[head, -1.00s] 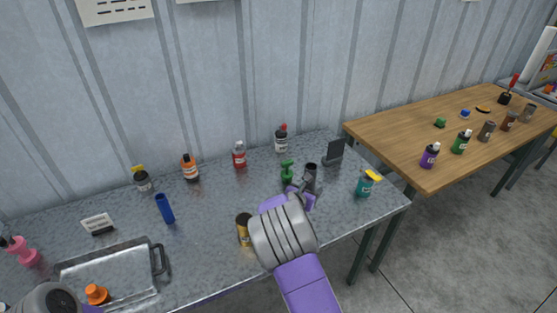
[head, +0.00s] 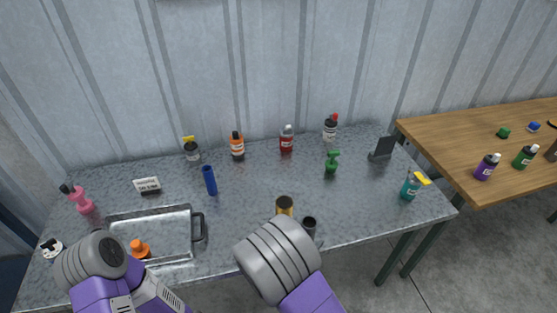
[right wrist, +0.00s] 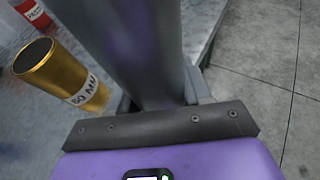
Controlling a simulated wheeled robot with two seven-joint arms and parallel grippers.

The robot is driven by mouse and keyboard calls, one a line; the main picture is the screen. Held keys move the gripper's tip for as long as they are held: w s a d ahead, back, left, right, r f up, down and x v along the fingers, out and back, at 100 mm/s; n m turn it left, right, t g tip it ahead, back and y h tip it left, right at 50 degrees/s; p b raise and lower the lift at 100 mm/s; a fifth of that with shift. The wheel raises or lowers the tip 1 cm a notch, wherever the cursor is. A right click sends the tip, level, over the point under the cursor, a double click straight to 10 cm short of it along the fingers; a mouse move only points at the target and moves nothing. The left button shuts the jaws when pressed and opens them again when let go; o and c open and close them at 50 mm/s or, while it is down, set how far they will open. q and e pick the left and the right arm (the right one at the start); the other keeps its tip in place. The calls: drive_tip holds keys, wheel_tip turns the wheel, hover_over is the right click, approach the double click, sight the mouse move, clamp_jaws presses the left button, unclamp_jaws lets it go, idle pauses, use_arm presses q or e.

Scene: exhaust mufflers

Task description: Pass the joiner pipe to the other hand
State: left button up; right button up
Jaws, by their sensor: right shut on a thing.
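The joiner pipe, a dark grey tube, stands out of my right gripper in the right wrist view (right wrist: 150,45). Its dark open end (head: 309,224) shows in the head view beside my right wrist, near the table's front edge. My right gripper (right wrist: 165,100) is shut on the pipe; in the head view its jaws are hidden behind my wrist. My left arm is at the lower left of the head view, in front of the tray, apart from the pipe. Its fingertips do not show.
A gold pipe (head: 285,205) stands close to the held pipe; it also shows in the right wrist view (right wrist: 62,75). A metal tray (head: 152,211) with an orange piece (head: 139,249) is at left. A blue tube (head: 209,181) and several bottles stand behind. The table centre is clear.

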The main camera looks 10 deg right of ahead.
use_arm(q)
drive_tip(key=shift+w, duration=0.15)
drive_tip(key=c, duration=0.4)
drive_tip(key=shift+o, duration=0.2)
drive_tip(key=w+a+r+n+g, duration=0.2)
drive_tip(key=w+r+n+g, duration=0.2)
drive_tip(key=w+r, duration=0.55)
drive_tip(key=w+d+r+g+y, duration=0.1)
drive_tip(key=w+d+r, duration=0.1)
drive_tip(key=r, duration=1.3)
drive_tip(key=w+d+r+g+y, duration=0.1)
drive_tip(key=w+d+r+y, duration=0.1)
drive_tip(key=r, duration=1.4)
drive_tip(key=w+d+r+m+t+y, duration=0.1)
drive_tip(key=w+d+r+m+t, duration=0.45)
drive_tip(key=d, duration=0.45)
wheel_tip(320, 180, down, 11)
drive_tip(key=shift+w+d+f, duration=0.15)
drive_tip(key=shift+w+d, duration=0.05)
drive_tip(key=shift+w, duration=0.05)
use_arm(e)
drive_tip(key=w+a+r+n+t+y, duration=0.2)
drive_tip(key=a+r+n+y, duration=0.1)
drive_tip(key=a, duration=0.4)
drive_tip(key=w+a+r+n+t+y, duration=0.2)
drive_tip(key=a+n+y, duration=0.3)
drive_tip(key=a, duration=0.3)
drive_tip(key=shift+r+t, duration=0.5)
drive_tip(key=shift+r, duration=0.4)
